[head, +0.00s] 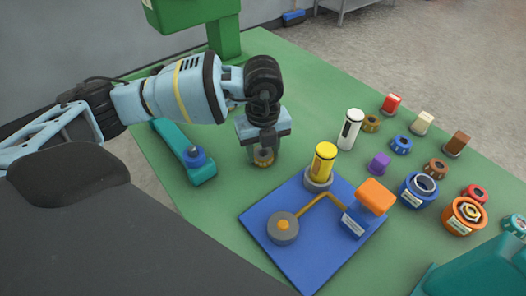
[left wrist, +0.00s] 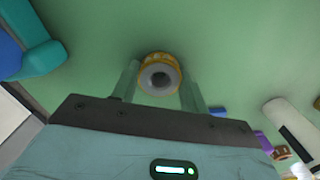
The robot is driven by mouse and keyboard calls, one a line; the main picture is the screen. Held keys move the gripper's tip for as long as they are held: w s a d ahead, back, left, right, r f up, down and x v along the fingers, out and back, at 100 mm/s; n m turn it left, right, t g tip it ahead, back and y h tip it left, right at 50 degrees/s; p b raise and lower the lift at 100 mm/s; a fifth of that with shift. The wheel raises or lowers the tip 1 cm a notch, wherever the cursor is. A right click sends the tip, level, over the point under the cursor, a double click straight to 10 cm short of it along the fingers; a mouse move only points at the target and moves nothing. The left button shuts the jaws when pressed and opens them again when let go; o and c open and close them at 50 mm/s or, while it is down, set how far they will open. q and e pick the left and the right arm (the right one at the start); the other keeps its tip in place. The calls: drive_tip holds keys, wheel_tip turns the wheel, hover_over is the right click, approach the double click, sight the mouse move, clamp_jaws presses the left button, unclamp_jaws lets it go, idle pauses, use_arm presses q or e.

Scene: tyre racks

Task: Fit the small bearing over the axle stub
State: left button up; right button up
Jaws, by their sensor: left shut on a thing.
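My left gripper (head: 263,157) points down over the green table, left of the blue plate. It is shut on a small orange-yellow ring with a grey centre, which looks like the small bearing (left wrist: 158,74). In the left wrist view the ring sits between the two fingertips (left wrist: 160,86). In the head view its lower part shows at the tips, close to the table; I cannot tell whether it touches. A teal bar (head: 176,142) with a blue stub (head: 195,156) lies to the left. A grey disc with an orange stub (head: 283,225) is on the blue plate. I cannot tell which is the axle stub. My right gripper is out of view.
The blue plate (head: 300,270) also bears a yellow cylinder (head: 324,160) and an orange-topped block (head: 375,196). A white cylinder (head: 350,130) stands behind. Several coloured rings and blocks stand at right. A green stand (head: 222,35) is at the back. The table behind the gripper is clear.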

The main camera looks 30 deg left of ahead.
use_arm(q)
drive_tip(key=shift+r, duration=0.2)
drive_tip(key=shift+r, duration=0.2)
wheel_tip(320, 180, up, 3)
drive_tip(key=shift+s+f, duration=0.1)
drive_tip(key=shift+s, duration=0.05)
drive_tip(key=s, duration=0.5)
drive_tip(key=s+r, duration=0.1)
drive_tip(key=s, duration=0.4)
drive_tip(key=s+d, duration=0.1)
drive_tip(key=s, duration=0.4)
drive_tip(key=shift+s+r, duration=0.2)
drive_tip(key=shift+s, duration=0.15)
